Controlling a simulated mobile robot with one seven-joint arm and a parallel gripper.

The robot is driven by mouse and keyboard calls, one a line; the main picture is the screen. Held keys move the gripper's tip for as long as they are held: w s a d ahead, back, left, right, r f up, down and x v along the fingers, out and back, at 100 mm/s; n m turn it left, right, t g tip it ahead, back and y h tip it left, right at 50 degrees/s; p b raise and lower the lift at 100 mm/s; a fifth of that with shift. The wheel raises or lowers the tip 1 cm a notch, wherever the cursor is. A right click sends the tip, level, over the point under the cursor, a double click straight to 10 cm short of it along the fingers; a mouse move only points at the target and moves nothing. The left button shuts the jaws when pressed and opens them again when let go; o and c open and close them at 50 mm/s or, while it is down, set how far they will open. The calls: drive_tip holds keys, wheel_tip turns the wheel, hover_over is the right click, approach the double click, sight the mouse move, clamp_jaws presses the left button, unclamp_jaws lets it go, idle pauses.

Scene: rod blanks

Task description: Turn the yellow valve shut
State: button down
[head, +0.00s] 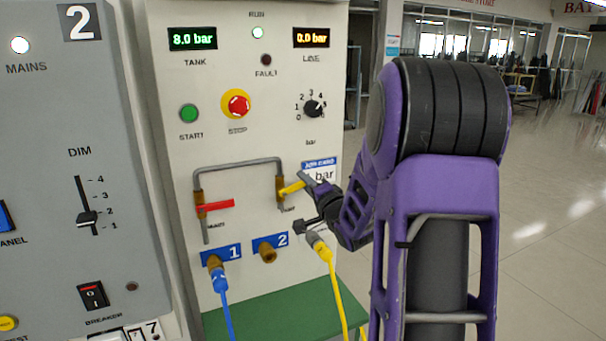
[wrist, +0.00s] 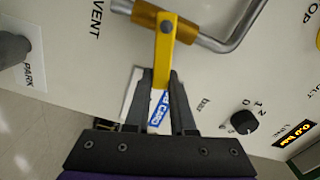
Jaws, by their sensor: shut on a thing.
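The yellow valve handle (head: 291,188) sits on a brass valve body on the right leg of the grey pipe on the panel. It points right and slightly up, across the pipe. In the wrist view the yellow handle (wrist: 165,42) runs from the brass body (wrist: 185,31) down between my fingers. My gripper (head: 312,186) is shut on the handle; it also shows in the wrist view (wrist: 160,80). The handle's outer end is partly hidden between the fingers. The tank display (head: 192,38) reads 8.0 bar and the line display (head: 311,38) reads 0.0 bar.
A red handle (head: 216,206) sits on the pipe's left leg. A blue hose (head: 222,290) is on port 1; brass port 2 (head: 267,252) is bare. A yellow hose (head: 335,280) hangs below my gripper. A green surface (head: 290,312) lies below; open floor is at right.

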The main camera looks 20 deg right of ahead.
drive_tip(key=shift+d+f+m+p, duration=0.15)
drive_tip(key=shift+f+m+p, duration=0.5)
drive_tip(key=shift+m, duration=0.95)
drive_tip(key=shift+f, duration=0.2)
drive_tip(key=c, duration=0.8)
unclamp_jaws()
drive_tip(key=shift+o, duration=0.2)
